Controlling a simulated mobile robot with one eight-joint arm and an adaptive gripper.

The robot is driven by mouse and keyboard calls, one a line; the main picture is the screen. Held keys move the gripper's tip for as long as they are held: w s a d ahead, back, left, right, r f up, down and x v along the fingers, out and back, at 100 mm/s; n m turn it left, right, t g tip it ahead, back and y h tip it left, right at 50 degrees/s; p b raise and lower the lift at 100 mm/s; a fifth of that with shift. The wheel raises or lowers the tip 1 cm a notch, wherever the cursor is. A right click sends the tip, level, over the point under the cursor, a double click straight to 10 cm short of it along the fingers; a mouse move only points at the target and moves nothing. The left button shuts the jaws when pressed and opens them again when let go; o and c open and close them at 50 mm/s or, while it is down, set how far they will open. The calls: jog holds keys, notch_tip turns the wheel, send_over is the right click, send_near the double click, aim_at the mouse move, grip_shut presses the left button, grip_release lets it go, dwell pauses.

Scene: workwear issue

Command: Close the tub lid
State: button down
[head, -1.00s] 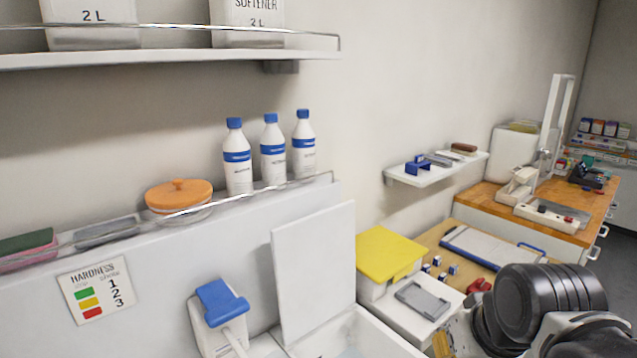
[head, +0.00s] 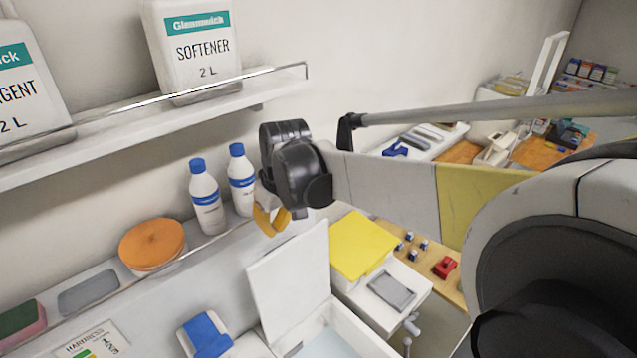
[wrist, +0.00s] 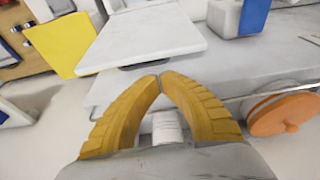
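The tub lid (head: 290,278) is a plain white panel standing upright, tilted back, at the rear edge of the white tub (head: 368,338). The tub is open, with pale blue inside, and is partly cut off by the lower frame edge. The lid also shows in the wrist view (wrist: 145,38), just beyond my fingertips. My gripper (head: 270,222), with yellow fingers, hangs above and behind the lid's top edge, near the bottles. In the wrist view its fingertips (wrist: 160,77) meet, with nothing visibly pinched between them. I cannot tell whether they touch the lid.
White bottles (head: 207,198) with blue caps and an orange-lidded container (head: 152,245) stand on the ledge close by. The upper shelf (head: 150,120) holds jugs. A yellow-lidded box (head: 362,245) is right of the lid. A blue-topped dispenser (head: 205,335) is left of it.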

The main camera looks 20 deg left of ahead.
jog(key=x, duration=0.8)
